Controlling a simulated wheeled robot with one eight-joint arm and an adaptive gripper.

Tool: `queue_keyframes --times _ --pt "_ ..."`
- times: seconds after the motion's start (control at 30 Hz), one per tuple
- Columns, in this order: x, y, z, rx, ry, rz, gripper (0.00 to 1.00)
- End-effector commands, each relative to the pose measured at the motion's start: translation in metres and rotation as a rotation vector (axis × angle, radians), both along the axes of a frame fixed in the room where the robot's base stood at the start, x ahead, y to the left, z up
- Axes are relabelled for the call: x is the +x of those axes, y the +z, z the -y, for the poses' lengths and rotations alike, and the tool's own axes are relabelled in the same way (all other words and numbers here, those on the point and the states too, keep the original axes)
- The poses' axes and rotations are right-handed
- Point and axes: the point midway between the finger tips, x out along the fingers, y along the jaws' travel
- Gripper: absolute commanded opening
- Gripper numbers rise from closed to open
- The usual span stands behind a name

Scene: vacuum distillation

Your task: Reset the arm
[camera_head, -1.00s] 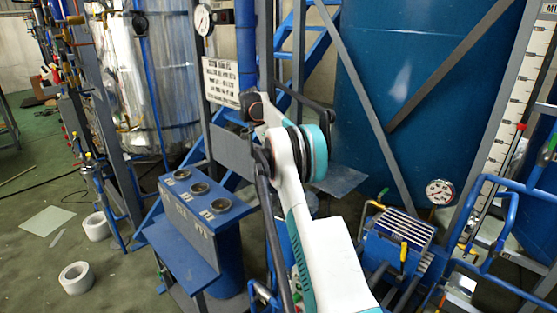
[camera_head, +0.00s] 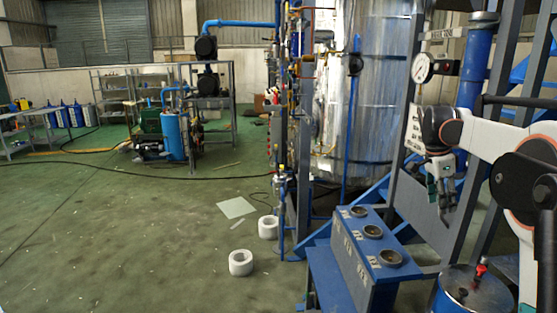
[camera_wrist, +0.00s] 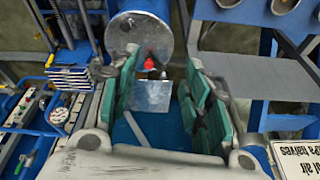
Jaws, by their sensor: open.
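My white arm (camera_head: 492,142) comes in from the right edge in the head view. My gripper (camera_head: 443,198) hangs at its end, fingers pointing down, right of the blue stand. In the wrist view my gripper (camera_wrist: 160,72) has its two green-padded fingers apart. Nothing is held between them. Behind the gap show a blue cylinder with a grey top (camera_wrist: 138,32) and a small red knob (camera_wrist: 149,64).
A blue stand (camera_head: 338,262) with three round cups is left of my gripper. A silver tank (camera_head: 375,100), a pressure gauge (camera_head: 423,68) and blue pipework stand close behind. Two white rolls (camera_head: 241,262) lie on the green floor. The floor at left is mostly open.

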Motion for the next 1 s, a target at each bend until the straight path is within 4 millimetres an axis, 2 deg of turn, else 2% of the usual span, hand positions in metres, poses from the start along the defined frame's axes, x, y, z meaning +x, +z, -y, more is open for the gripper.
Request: queue_keyframes --times 0.03,0.2,0.4,0.5,0.63,0.77,1.0 --pt "-0.01 0.012 -0.018 0.004 0.059 0.009 0.44" --pt "-0.04 0.039 -0.07 0.008 0.266 0.039 0.44" --pt "-0.086 0.059 -0.125 0.001 0.504 0.079 0.44" --pt "-0.112 0.061 -0.15 -0.009 0.623 0.098 0.44" --pt "-0.148 0.055 -0.179 -0.029 0.781 0.121 0.44" --pt "-0.186 0.037 -0.202 -0.057 0.944 0.14 0.44" --pt "-0.256 -0.015 -0.239 -0.136 1.244 0.175 0.44"
